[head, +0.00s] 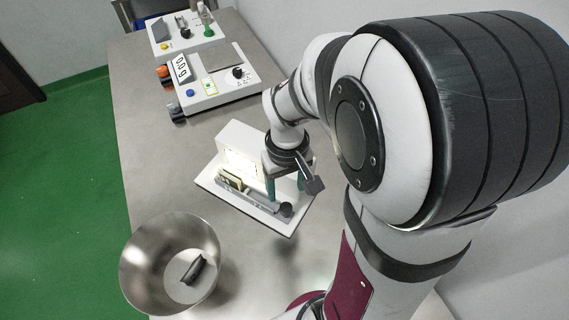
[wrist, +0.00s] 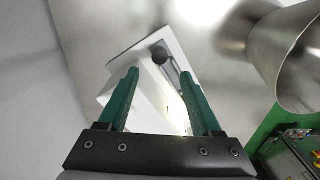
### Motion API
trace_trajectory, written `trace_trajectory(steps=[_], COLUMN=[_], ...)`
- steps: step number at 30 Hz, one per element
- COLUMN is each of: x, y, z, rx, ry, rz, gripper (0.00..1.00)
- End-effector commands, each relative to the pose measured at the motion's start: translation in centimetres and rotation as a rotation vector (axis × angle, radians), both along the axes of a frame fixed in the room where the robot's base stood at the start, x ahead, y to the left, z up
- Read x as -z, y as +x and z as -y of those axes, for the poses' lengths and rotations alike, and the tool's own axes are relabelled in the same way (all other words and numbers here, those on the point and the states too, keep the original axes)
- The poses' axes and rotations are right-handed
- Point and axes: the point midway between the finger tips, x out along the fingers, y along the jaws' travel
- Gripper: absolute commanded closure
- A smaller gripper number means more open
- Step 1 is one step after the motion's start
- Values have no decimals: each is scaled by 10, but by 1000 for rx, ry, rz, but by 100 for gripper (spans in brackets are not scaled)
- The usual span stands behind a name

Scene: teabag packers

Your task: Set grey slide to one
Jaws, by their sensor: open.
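A white device (head: 240,142) with a flat white base stands on the metal table in the head view. Along its front runs a grey slide track (head: 262,204) with a dark round knob (head: 286,210) at its right end. The knob also shows in the wrist view (wrist: 159,55), beyond my fingertips. My gripper (head: 285,196) has teal fingers and points down over the device. In the wrist view my gripper (wrist: 160,72) is open, with nothing held between the fingers. Any number marks on the slide are too small to read.
A metal bowl (head: 140,252) with a dark object (head: 194,269) in it stands at the front left. A weighing device (head: 222,92) with a digital display and another control box (head: 190,35) stand farther back. The table left of the white device is clear.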

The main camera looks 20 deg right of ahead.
Motion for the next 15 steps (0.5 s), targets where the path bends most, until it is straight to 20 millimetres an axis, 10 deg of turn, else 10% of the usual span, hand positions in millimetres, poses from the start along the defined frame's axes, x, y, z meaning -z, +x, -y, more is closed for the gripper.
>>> trace_trajectory(steps=[6, 15], x=[-55, -71], y=[1, 0], z=[0, 0], rx=[0, 0], ry=[-1, 0], rz=[4, -2], gripper=[34, 34])
